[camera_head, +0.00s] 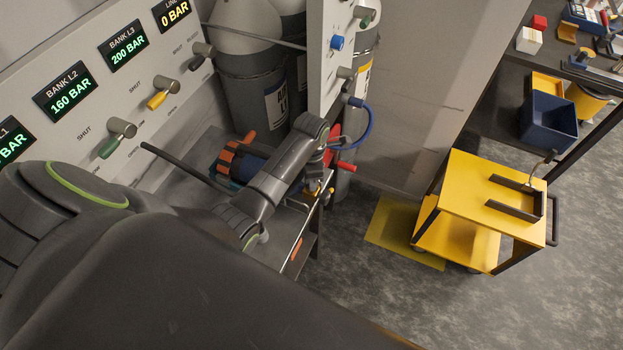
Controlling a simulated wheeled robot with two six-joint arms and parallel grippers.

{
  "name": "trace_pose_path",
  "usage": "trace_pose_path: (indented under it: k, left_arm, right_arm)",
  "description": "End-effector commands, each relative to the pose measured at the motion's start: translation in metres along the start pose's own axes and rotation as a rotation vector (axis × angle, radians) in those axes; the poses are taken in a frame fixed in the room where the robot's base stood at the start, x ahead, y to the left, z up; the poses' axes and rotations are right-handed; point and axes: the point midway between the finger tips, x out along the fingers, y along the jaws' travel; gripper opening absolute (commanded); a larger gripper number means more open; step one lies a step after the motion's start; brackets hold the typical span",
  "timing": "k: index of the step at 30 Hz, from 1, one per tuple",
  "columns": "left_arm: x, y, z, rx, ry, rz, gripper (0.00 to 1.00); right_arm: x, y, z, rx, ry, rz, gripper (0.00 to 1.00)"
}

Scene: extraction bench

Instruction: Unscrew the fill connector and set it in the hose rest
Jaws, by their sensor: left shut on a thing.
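My left arm comes in from the lower left, and its gripper (327,150) is at the right end of the bench, beside the grey panel's edge. It is shut on the fill connector, mostly hidden by the wrist; a red handle (347,167) sticks out to the right. A blue hose (368,125) curves from the panel edge down to the gripper. I cannot tell whether the connector's thread is still engaged. No part is clearly recognisable as the hose rest. My right gripper is not in view.
The panel has displays and valve levers, one yellow (157,99), one green (108,147). Grey cylinders (250,95) stand behind. A yellow cart (470,185) with a dark U-shaped bracket (515,208) stands at right, near a shelf with a blue bin (548,120).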

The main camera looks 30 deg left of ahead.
Motion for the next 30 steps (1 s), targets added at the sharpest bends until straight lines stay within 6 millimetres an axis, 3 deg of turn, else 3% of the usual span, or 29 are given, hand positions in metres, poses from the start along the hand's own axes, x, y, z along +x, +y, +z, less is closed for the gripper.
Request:
trace_pose_path:
  k: [2,3,8,17,30]
  left_arm:
    - [-0.0001,0.0001,0.0001,0.001,0.000,0.000,0.06]
    - [-0.0001,0.0001,0.0001,0.002,0.000,0.000,0.37]
    - [-0.0001,0.0001,0.0001,0.003,0.000,0.000,0.56]
    - [0.0000,0.0000,0.0001,0.023,0.000,0.000,0.56]
    - [0.0000,0.0000,0.0000,0.495,0.000,0.000,0.56]
  right_arm:
    - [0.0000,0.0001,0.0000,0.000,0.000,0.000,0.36]
    - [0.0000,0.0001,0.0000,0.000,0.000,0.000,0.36]
    - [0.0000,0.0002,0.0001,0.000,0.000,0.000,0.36]
    - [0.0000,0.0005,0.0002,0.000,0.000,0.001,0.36]
    - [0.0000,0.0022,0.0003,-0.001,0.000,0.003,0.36]
